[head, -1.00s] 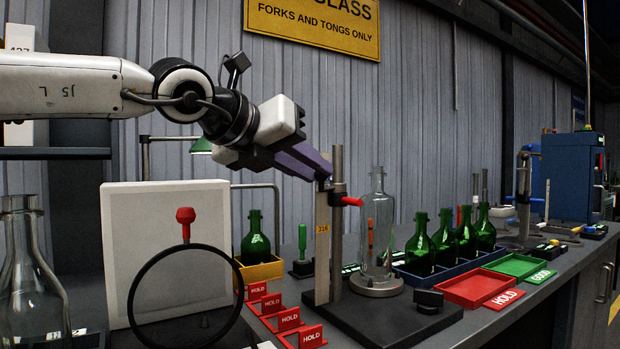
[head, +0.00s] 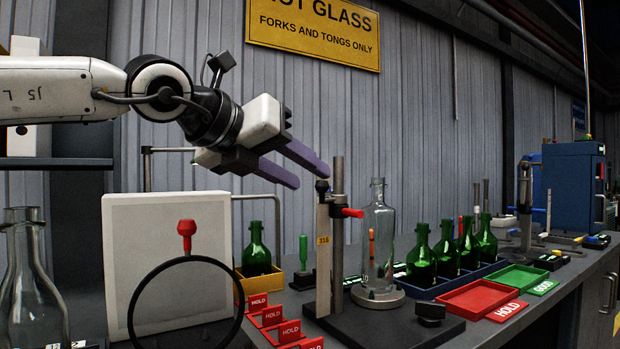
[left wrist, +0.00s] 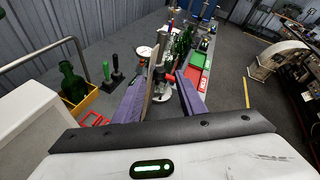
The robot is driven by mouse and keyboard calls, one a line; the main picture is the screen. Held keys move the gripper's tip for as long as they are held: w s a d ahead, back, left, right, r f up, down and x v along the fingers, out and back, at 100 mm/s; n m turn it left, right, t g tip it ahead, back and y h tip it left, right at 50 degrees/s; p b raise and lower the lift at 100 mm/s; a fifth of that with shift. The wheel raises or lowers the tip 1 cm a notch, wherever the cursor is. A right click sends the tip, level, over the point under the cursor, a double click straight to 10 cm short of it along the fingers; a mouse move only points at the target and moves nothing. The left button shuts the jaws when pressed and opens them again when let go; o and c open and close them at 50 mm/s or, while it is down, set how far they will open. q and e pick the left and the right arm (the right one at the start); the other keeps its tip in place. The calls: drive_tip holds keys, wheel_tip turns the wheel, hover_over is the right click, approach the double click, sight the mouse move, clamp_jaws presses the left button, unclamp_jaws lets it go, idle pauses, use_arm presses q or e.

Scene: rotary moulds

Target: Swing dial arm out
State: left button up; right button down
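The gauge stand (head: 322,255) has a flat upright plate marked 316, with a dark knob (head: 321,186) at its top. Behind it is a grey post (head: 338,178), from which a red-tipped arm (head: 350,212) points right toward the clear bottle (head: 378,240). The bottle stands upright on a round rest on the black base. My left gripper (head: 311,179) is open and empty, its purple fingers apart just above and left of the knob. In the left wrist view the plate stands between the fingers (left wrist: 163,82); a white dial (left wrist: 144,52) shows beyond. My right gripper is out of view.
Red HOLD markers (head: 290,330) stand left of the base. A lens ring (head: 185,305) and white panel (head: 115,240) are at front left. Green bottles (head: 421,260), a red tray (head: 480,297) and a green tray (head: 520,277) lie to the right.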

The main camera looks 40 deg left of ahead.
use_arm(q)
drive_tip(key=v, duration=0.7)
drive_tip(key=shift+s, duration=0.2)
drive_tip(key=shift+r, duration=0.1)
